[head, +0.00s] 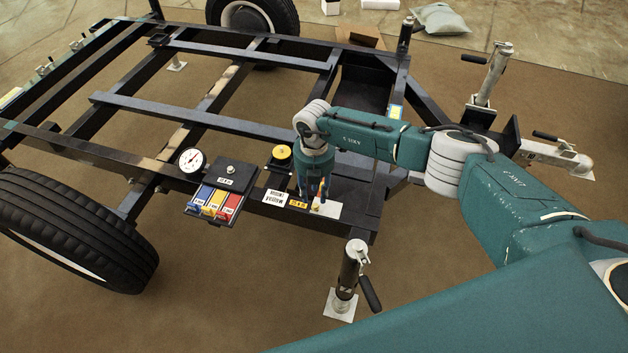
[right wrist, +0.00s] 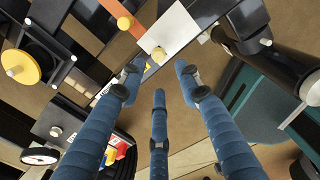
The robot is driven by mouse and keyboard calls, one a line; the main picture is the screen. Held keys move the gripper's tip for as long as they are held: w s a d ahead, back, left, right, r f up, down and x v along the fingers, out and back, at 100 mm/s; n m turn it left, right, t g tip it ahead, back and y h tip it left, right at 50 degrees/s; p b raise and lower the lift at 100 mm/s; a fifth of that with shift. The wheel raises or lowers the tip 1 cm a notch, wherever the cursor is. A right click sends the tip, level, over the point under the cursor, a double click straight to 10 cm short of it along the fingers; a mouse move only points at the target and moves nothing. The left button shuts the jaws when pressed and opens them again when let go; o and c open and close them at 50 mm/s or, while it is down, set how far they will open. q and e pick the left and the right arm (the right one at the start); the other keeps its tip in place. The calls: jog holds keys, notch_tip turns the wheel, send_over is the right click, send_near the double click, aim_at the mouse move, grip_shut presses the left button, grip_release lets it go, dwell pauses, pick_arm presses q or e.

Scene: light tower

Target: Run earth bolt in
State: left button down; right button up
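A bolt with a pale yellow head (right wrist: 158,53) sits upright on a white plate (right wrist: 178,32), just beyond my fingertips in the right wrist view; I take it for the earth bolt. The white plate (head: 329,210) also shows on the trailer's front edge in the head view, where my fingers partly cover the bolt. My right gripper (head: 316,190) points down over it. It also shows in the right wrist view (right wrist: 160,82) with its three blue fingers spread and empty. Whether any fingertip touches the bolt is unclear. My left gripper is out of view.
Close by are a round yellow knob (head: 282,153), a box with blue, yellow and red switches (head: 215,200) and a white dial (head: 191,160). A jack stand (head: 347,280) rises in front. The trailer frame (head: 200,120) has open gaps between beams.

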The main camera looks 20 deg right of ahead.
notch_tip(320, 180, up, 7)
jog(key=shift+f, duration=0.2)
dwell(0.5)
